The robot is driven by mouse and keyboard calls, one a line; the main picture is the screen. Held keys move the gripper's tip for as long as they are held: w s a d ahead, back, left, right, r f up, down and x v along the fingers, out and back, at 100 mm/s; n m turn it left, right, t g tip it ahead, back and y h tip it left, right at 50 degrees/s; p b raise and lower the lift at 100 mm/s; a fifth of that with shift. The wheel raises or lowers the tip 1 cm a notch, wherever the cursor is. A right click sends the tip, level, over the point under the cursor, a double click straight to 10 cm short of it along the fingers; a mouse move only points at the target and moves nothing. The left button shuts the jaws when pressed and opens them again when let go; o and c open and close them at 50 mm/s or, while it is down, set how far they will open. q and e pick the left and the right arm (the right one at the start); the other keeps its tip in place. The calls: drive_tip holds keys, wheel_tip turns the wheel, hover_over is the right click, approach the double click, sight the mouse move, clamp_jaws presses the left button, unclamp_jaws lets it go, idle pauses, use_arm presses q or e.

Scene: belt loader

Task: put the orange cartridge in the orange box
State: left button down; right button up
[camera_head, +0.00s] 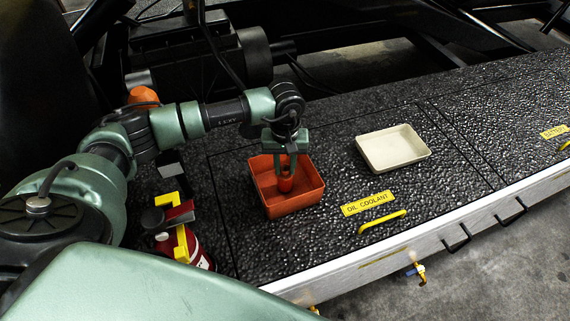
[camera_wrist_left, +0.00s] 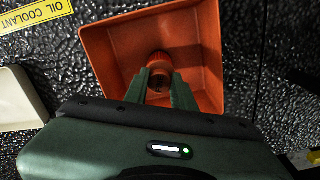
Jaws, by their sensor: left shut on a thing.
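The orange box (camera_head: 292,203) is an open square tray on the dark textured deck, left of centre in the head view. It also fills the upper middle of the left wrist view (camera_wrist_left: 205,45). My left gripper (camera_head: 287,173) points down over the box, with its fingers within the box's outline. It is shut on the orange cartridge (camera_head: 285,185), a small upright cylinder. The cartridge's dark round end shows between the fingertips in the left wrist view (camera_wrist_left: 160,60). I cannot tell whether the cartridge touches the box floor. My right gripper is not in view.
A cream tray (camera_head: 393,148) stands empty to the right of the orange box. A yellow "OIL COOLANT" label (camera_head: 368,203) and yellow handle (camera_head: 382,222) lie in front. The deck right of the cream tray is clear.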

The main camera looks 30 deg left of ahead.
use_arm(q)
drive_tip(key=shift+f, duration=0.2)
drive_tip(key=c, duration=1.2)
unclamp_jaws()
drive_tip(key=shift+r, duration=0.1)
drive_tip(key=shift+o, duration=0.2)
drive_tip(key=shift+r, duration=0.1)
drive_tip(key=shift+r, duration=0.15)
wheel_tip(320, 180, up, 6)
drive_tip(key=shift+r+b, duration=0.15)
drive_tip(key=shift+b, duration=1.05)
drive_tip(key=shift+r, duration=0.5)
